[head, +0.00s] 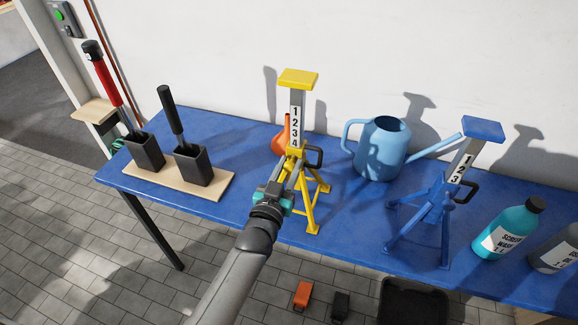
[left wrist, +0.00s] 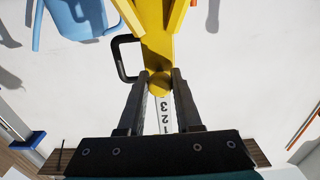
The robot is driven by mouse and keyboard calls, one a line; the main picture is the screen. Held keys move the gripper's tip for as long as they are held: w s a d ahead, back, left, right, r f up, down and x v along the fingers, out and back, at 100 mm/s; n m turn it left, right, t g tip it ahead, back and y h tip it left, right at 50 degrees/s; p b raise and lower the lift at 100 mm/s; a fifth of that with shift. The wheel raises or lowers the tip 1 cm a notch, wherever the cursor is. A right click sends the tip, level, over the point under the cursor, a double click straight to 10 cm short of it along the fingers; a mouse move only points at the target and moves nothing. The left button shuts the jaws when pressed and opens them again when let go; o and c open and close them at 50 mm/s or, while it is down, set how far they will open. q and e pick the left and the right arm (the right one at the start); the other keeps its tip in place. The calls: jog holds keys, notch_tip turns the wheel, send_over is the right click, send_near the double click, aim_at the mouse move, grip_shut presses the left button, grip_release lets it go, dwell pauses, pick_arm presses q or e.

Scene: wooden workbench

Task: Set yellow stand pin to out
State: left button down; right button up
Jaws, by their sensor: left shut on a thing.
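The yellow stand (head: 299,79) stands on the blue bench top, its grey numbered post (head: 297,112) raised above a yellow four-legged base. A black loop handle (head: 314,157) sticks out from its side and also shows in the left wrist view (left wrist: 122,60). My left gripper (head: 298,160) reaches up to the front of the stand just below the numbers. In the left wrist view its dark fingers (left wrist: 159,84) are shut on the round yellow knob of the stand pin (left wrist: 159,78). How far the pin sits in the stand is hidden. My right gripper is not in view.
A blue stand (head: 440,200), a blue watering can (head: 382,150) and an orange object (head: 280,140) are close to the yellow stand. Black holders with tools (head: 192,163) stand at left, a teal bottle (head: 508,232) at right. The bench's front edge is below.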

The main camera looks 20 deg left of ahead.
aim_at(288, 170)
pick_arm(q)
jog(key=s+p, duration=0.2)
jog(key=s, duration=0.2)
jog(key=shift+a, duration=0.1)
dwell(0.3)
jog(key=c, duration=0.6)
grip_release()
jog(key=shift+s, duration=0.1)
jog(key=s, duration=1.5)
jog(key=shift+a+b, duration=0.25)
jog(key=shift+b, duration=0.15)
